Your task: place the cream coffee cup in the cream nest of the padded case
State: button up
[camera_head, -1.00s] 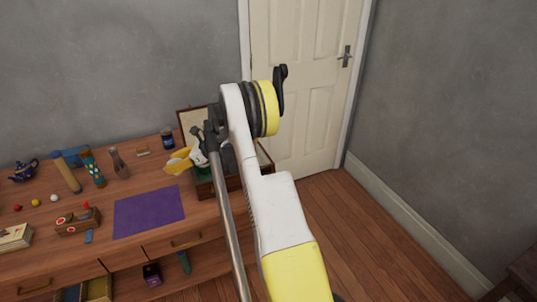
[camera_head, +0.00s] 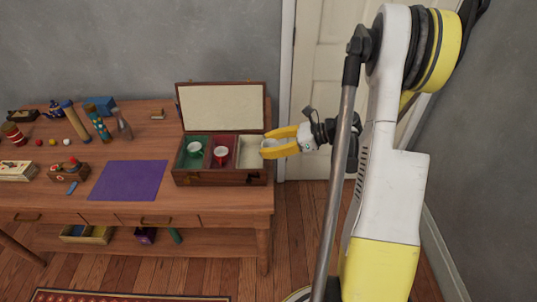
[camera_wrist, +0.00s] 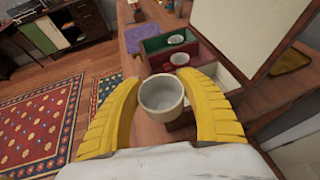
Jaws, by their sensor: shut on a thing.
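The padded case (camera_head: 222,178) stands open on the wooden table, its lid (camera_head: 222,108) upright at the back. Its green nest (camera_head: 183,163) holds a pale cup (camera_head: 195,148), and its red nest (camera_head: 232,143) holds a red cup (camera_head: 221,156). The cream nest (camera_head: 250,152) at the right looks empty; it also shows in the wrist view (camera_wrist: 222,74). My gripper (camera_head: 268,143) is at the case's right end, by the cream nest. In the wrist view its yellow fingers are shut on the cream coffee cup (camera_wrist: 161,98), which appears upright, its mouth visible. Its height above the nest is unclear.
A purple mat (camera_head: 127,181) lies left of the case. Several vases, a teapot (camera_head: 55,108) and small items stand farther left. The raised lid and the wall bound the back. Open floor and a door (camera_head: 330,100) lie to the right.

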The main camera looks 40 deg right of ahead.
jog(key=b, duration=0.5)
send_over(249, 161)
jog(key=f, duration=0.7)
jog(key=shift+w, duration=0.2)
notch_tip(249, 161, down, 4)
jog(key=shift+f+b, duration=0.1)
jog(key=shift+b, duration=0.85)
jog(key=shift+s+f, duration=0.15)
jog(key=shift+f, duration=0.25)
jog(key=shift+c, duration=0.6)
jog(key=o, duration=1.4)
jog(key=shift+s+f, duration=0.1)
jog(key=shift+c, duration=0.2)
